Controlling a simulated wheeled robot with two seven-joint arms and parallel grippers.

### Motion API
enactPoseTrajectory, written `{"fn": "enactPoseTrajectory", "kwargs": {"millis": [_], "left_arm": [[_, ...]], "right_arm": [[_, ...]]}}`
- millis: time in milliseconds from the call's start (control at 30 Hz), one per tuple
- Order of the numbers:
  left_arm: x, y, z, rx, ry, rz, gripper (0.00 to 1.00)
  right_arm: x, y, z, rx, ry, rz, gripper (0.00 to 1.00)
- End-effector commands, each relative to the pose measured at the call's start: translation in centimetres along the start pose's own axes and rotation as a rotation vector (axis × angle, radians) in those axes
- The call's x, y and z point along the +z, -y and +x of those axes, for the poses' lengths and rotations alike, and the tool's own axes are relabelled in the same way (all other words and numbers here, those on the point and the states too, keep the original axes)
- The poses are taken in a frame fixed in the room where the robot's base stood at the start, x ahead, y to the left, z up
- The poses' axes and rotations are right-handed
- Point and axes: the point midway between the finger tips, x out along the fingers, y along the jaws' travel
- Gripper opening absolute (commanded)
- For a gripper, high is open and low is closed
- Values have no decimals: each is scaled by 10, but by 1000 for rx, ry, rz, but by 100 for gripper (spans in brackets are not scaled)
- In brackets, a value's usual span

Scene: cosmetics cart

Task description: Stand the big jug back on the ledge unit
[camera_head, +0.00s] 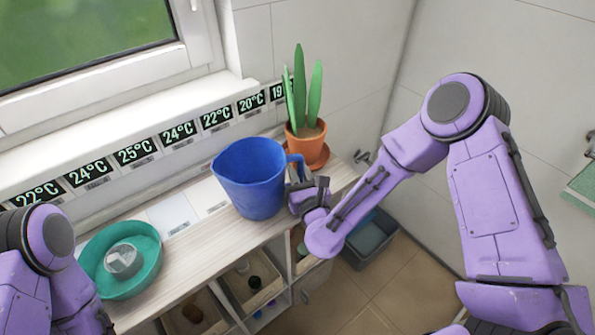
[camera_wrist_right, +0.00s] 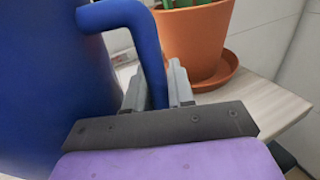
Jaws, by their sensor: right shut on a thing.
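The big blue jug (camera_head: 252,180) is upright at the ledge unit (camera_head: 183,262), over its wooden top near the front edge. I cannot tell whether its base touches the top. My right gripper (camera_head: 303,192) is shut on the jug's handle, on the jug's right side. In the right wrist view the handle (camera_wrist_right: 146,50) runs down between the two fingers (camera_wrist_right: 158,88), and the jug's body (camera_wrist_right: 50,80) fills the left. My left arm shows at the lower left, but its gripper is out of view.
A potted plant in an orange pot (camera_head: 305,143) stands close behind the jug to the right. A teal bowl (camera_head: 125,285) with a clear dish sits on the left of the top. Temperature labels line the wall. A dark bin (camera_head: 368,245) stands on the floor at right.

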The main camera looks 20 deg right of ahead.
Motion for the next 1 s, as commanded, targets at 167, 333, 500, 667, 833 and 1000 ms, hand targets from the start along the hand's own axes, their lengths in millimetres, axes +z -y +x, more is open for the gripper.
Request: {"fn": "enactPoseTrajectory", "kwargs": {"millis": [167, 333, 500, 667, 833, 1000], "left_arm": [[2, 0, 4, 0, 0, 0, 53], [2, 0, 4, 0, 0, 0, 53], [2, 0, 4, 0, 0, 0, 53], [1, 0, 2, 0, 0, 0, 53], [8, -2, 20, 0, 0, 0, 53], [15, -3, 37, 0, 0, 0, 53]], "right_arm": [[-4, 0, 0, 0, 1, 1, 0], [-3, 0, 0, 0, 0, 0, 48], [-3, 0, 0, 0, 0, 0, 48], [-1, 0, -5, 1, -1, 0, 48], [-6, -1, -46, 4, -2, 1, 48], [-5, -1, -92, 4, -1, 0, 48]]}}
